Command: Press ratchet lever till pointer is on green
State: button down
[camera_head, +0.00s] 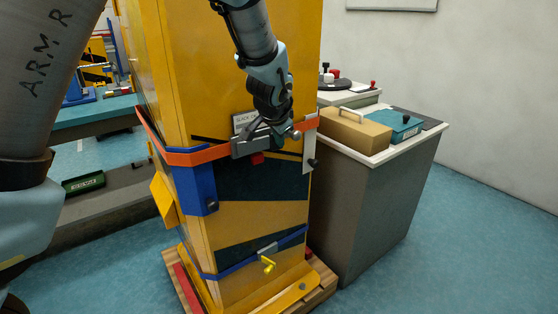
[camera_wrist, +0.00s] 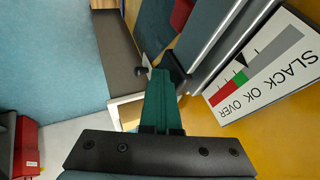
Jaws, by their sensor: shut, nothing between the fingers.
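The ratchet (camera_head: 256,144) is a grey metal body on the orange strap around the yellow load. A pale upright bar with a dark knob (camera_head: 313,162) hangs at its right; I cannot tell whether this is the lever. The gauge (camera_wrist: 262,62) has grey SLACK, green OK and red OVER parts. Its black pointer (camera_wrist: 241,60) stands by the grey part, close to the green edge. My gripper (camera_head: 281,128) is shut and empty at the ratchet's right end. Its green fingers (camera_wrist: 160,82) reach beside a dark part; contact is unclear.
A grey cabinet (camera_head: 385,205) stands close to the right, carrying a tan box (camera_head: 354,131) and a teal case (camera_head: 398,126). A blue strap with a yellow handle (camera_head: 268,263) is lower on the load. The blue floor (camera_head: 465,240) at right is clear.

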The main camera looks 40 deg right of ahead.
jog(key=shift+w+d+n+t+y+b, duration=0.3)
jog(key=shift+w+n+t+y+b, duration=0.15)
jog(key=shift+w+n, duration=0.35)
jog(key=shift+r, duration=0.1)
